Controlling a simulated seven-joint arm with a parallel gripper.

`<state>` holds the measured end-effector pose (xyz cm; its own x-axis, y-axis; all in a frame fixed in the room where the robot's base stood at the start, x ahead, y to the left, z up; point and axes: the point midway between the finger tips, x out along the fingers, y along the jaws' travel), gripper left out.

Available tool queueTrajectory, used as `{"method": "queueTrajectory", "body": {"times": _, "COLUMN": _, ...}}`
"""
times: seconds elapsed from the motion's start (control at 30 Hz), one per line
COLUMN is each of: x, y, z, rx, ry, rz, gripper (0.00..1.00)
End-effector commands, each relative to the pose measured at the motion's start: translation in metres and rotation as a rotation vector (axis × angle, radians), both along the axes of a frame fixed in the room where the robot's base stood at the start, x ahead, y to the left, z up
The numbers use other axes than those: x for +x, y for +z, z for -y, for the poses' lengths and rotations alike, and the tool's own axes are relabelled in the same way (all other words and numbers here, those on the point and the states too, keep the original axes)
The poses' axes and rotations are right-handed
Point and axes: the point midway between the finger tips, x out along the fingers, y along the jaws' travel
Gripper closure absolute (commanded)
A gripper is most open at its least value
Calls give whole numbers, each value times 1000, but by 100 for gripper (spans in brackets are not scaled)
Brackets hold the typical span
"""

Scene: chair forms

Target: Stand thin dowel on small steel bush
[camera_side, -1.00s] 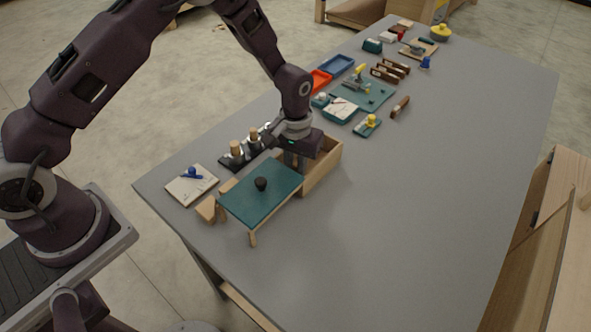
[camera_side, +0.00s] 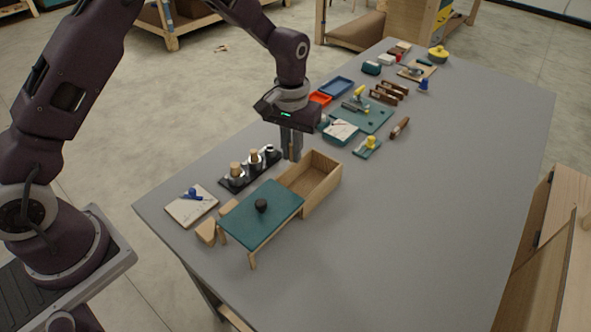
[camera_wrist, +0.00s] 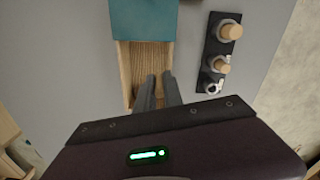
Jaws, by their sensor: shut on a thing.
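My gripper (camera_side: 291,152) is shut and raised above the far end of the open wooden box, left of its far edge in the side view. In the wrist view its fingers (camera_wrist: 158,92) lie close together over the box. The thin dowel is between the fingers, which hide it almost wholly. The small steel bush (camera_side: 270,150) is the empty one at the far end of a black base (camera_side: 226,184). In the wrist view the small bush (camera_wrist: 214,88) is to the right of the fingers, apart from them.
Two larger bushes on the base hold a thick dowel (camera_side: 236,168) and a medium dowel (camera_side: 254,156). A notepad (camera_side: 190,207) lies left. The table's right side is clear.

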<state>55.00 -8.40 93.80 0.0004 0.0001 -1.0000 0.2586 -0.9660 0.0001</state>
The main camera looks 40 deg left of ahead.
Motion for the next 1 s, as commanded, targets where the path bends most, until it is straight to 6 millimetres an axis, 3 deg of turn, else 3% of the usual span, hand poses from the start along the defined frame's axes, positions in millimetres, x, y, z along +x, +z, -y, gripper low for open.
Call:
{"method": "queueTrajectory", "body": {"times": 0.2, "x": 41, "y": -6, "z": -80, "rx": 0, "ry": 8, "rz": 1, "gripper": 100}}
{"method": "queueTrajectory", "body": {"times": 0.37, "x": 53, "y": -8, "z": -120, "rx": 0, "ry": 3, "rz": 1, "gripper": 100}}
{"method": "queueTrajectory", "body": {"times": 0.8, "x": 55, "y": -52, "z": -127, "rx": 0, "ry": -1, "rz": -1, "gripper": 100}}
{"method": "queueTrajectory", "body": {"times": 1.0, "x": 55, "y": -61, "z": -127, "rx": 0, "ry": -1, "rz": 0, "gripper": 100}}
